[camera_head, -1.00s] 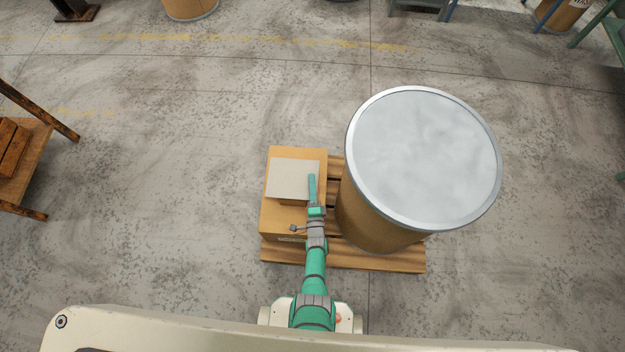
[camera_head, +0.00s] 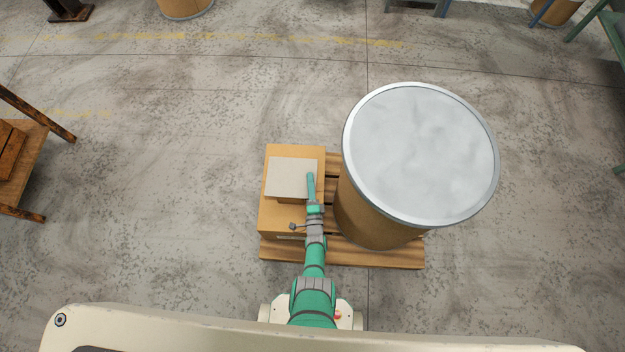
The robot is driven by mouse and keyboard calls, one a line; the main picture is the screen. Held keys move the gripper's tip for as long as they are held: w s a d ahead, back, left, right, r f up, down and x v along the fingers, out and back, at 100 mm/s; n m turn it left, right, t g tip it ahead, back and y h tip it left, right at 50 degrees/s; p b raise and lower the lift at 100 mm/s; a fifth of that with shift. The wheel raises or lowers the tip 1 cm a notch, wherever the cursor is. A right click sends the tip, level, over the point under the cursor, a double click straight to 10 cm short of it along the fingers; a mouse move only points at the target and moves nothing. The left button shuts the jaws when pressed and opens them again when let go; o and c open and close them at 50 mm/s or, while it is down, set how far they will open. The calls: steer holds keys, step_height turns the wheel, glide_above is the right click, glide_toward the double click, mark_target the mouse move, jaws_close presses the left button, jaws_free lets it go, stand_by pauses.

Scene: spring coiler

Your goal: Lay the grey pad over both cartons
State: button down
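The grey pad (camera_head: 290,177) is a pale, flat rectangle above the far part of the brown cartons (camera_head: 276,216). The cartons stand at the left of the wooden pallet; the seam between them is not clear. A strip of brown cardboard shows just below the pad's near edge. I cannot tell whether the pad touches a carton or is held above. My arm reaches in from the bottom, and my gripper (camera_head: 311,183) is at the pad's right edge, overlapping it in the picture. Its fingers are too small and hidden to read.
A large drum (camera_head: 420,150) with a pale lid stands close to the right of the cartons on the pallet (camera_head: 350,256). A wooden stand (camera_head: 28,165) is at the far left. Concrete floor left of the pallet is clear.

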steer(key=shift+a, duration=0.2)
steer(key=c, duration=1.9)
jaws_free()
steer(key=shift+d, duration=0.1)
steer(key=shift+s+f, duration=0.1)
steer(key=shift+s+d, duration=0.1)
steer(key=shift+s, duration=0.3)
steer(key=s, duration=0.3)
steer(key=s+d, duration=0.1)
steer(key=s, duration=0.5)
steer(key=shift+s+d, duration=0.3)
steer(key=shift+s, duration=0.05)
